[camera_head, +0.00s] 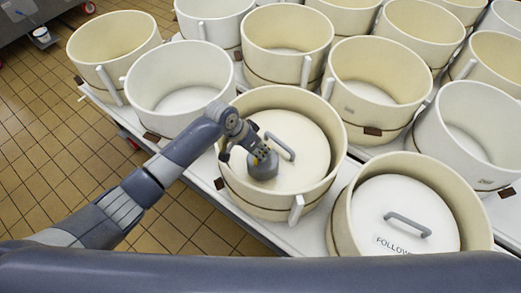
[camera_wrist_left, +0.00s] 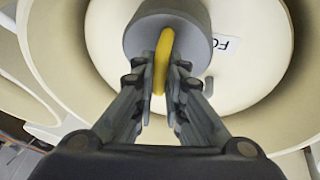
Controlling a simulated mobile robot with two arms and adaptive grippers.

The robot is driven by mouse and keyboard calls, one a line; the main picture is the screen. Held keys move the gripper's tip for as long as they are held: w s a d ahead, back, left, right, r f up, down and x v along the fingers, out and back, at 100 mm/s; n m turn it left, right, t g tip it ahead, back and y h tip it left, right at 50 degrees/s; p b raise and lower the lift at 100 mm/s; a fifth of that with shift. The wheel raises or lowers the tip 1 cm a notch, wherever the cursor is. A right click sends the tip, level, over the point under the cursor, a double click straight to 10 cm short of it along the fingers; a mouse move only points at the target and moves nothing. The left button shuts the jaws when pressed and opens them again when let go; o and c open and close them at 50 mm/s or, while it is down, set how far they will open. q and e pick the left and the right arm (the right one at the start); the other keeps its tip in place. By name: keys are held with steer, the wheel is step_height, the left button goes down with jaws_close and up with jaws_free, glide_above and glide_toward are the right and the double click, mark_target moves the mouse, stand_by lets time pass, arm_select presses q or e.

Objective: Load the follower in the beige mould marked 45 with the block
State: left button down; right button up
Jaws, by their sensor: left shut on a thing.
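The block (camera_head: 263,169) is a grey cylinder with a yellow handle (camera_wrist_left: 164,60). My left gripper (camera_head: 258,151) is shut on that handle from above, and it also shows in the left wrist view (camera_wrist_left: 163,75). The block is inside a beige mould (camera_head: 335,150), over the left part of a cream follower (camera_head: 305,150) with a grey bar handle. I cannot tell whether the block touches the follower. In the left wrist view the grey block (camera_wrist_left: 150,33) covers part of the follower and its label. No number 45 is readable. My right gripper is not in view.
Another beige mould (camera_head: 470,210) at the lower right holds a white follower (camera_head: 405,195) lettered "FOLLOW…". Several open white and beige moulds stand close around on the white table (camera_head: 290,238). Tiled floor (camera_head: 45,150) lies free at the left.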

arm_select(q)
steer(key=shift+w+d+f+b, duration=0.1)
steer(key=shift+d+f+b, duration=0.05)
steer(key=shift+f+b, duration=0.3)
stand_by(1.1)
steer(key=c, duration=1.6)
jaws_free()
steer(key=shift+o, duration=0.2)
steer(key=shift+s+a+f, duration=0.2)
steer(key=shift+s+f, duration=0.05)
steer(key=shift+f, duration=0.1)
step_height(320, 180, up, 7)
steer(key=p, duration=0.7)
steer(key=shift+r, duration=0.2)
steer(key=shift+d+f, duration=0.1)
